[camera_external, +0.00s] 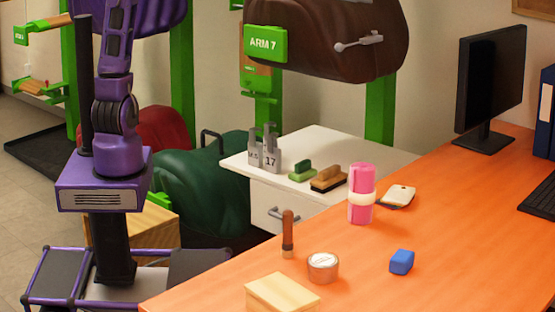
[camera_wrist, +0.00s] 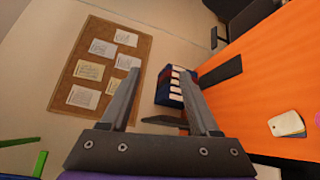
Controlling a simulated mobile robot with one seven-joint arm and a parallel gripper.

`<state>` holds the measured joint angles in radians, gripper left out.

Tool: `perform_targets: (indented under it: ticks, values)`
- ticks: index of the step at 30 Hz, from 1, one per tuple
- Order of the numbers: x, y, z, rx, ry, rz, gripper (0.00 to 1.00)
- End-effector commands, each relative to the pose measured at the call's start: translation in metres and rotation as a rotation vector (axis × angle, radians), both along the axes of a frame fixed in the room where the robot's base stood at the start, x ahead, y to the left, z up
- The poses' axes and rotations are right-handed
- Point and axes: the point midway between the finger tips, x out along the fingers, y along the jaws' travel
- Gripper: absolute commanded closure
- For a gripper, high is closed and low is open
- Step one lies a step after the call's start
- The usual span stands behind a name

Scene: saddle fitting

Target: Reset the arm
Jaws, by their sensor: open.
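My gripper (camera_wrist: 160,88) shows in the wrist view with its two grey fingers spread apart and nothing between them. Past the fingers are a cork board (camera_wrist: 97,68) with several papers on the wall and a dark blue box with pale labels (camera_wrist: 170,86). In the external view my purple arm stands upright on its column at the left. Its upper part leaves the top of the picture, so my gripper is outside that view.
The orange desk (camera_external: 450,240) holds a pink roll (camera_external: 361,195), a blue block (camera_external: 401,262), a tin (camera_external: 323,267), a wooden-handled tool (camera_external: 288,234) and a monitor (camera_external: 490,85). A white cabinet (camera_external: 330,150) bears grey weights and brushes. A brown saddle (camera_external: 330,40) hangs above it.

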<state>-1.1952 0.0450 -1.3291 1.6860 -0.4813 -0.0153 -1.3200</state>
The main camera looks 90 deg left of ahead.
Motion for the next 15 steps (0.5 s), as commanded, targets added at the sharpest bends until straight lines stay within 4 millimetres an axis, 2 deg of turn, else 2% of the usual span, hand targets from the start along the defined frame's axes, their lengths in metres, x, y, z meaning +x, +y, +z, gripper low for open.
perform_targets:
  ticks: [1,3,6,11,15]
  values:
    - [-0.007,-0.022,0.006,-0.041,0.007,-0.012,0.38]
    - [-0.014,-0.053,0.008,-0.104,0.029,-0.035,0.38]
    - [-0.022,-0.091,0.004,-0.173,0.067,-0.058,0.38]
    - [-0.033,-0.138,-0.016,-0.233,0.141,-0.078,0.38]
    - [-0.042,-0.168,-0.043,-0.223,0.211,-0.082,0.38]
